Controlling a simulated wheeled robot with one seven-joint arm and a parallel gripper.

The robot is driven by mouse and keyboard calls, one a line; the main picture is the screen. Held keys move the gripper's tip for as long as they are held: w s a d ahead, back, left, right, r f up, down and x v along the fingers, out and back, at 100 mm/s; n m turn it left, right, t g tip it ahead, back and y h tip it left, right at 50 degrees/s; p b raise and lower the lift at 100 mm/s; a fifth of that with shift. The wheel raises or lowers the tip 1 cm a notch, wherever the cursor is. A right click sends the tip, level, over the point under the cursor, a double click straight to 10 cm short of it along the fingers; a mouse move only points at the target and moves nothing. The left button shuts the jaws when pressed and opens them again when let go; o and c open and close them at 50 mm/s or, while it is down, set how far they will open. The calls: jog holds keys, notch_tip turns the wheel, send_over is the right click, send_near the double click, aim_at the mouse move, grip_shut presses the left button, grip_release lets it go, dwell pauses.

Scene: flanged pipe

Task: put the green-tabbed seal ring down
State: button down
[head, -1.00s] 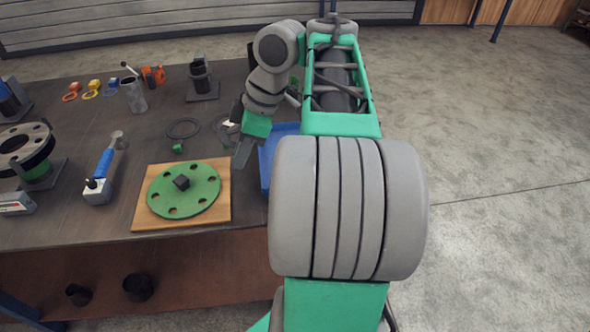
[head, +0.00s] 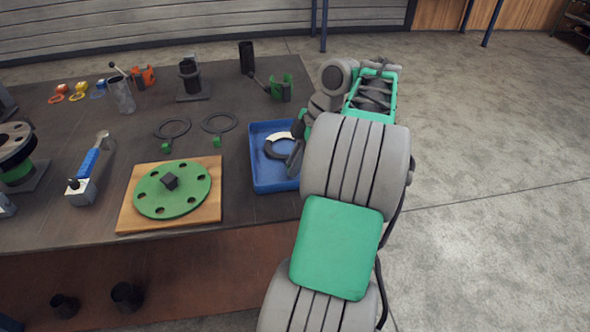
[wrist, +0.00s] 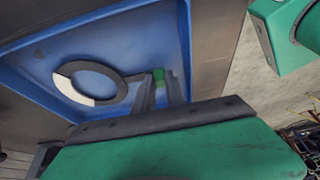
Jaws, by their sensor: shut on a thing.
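The held seal ring (wrist: 119,91) is a flat ring, part dark and part white, with a green tab (wrist: 159,75). My gripper (wrist: 161,82) is shut on that tab in the wrist view. The ring lies within the outline of the blue tray (wrist: 95,35); I cannot tell whether it touches the tray floor. In the head view the ring (head: 273,151) shows inside the tray (head: 262,183), with my gripper (head: 295,156) at its right side. The tab is hidden there.
Two dark rings with green tabs, one left (head: 160,133) and one right (head: 206,128), lie left of the tray. A green flange (head: 190,192) sits on a wooden board (head: 132,219). A green clamp-like part (head: 281,91) stands behind the tray.

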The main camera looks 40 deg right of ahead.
jog(key=shift+f, duration=0.35)
jog(key=c, duration=1.4)
grip_release()
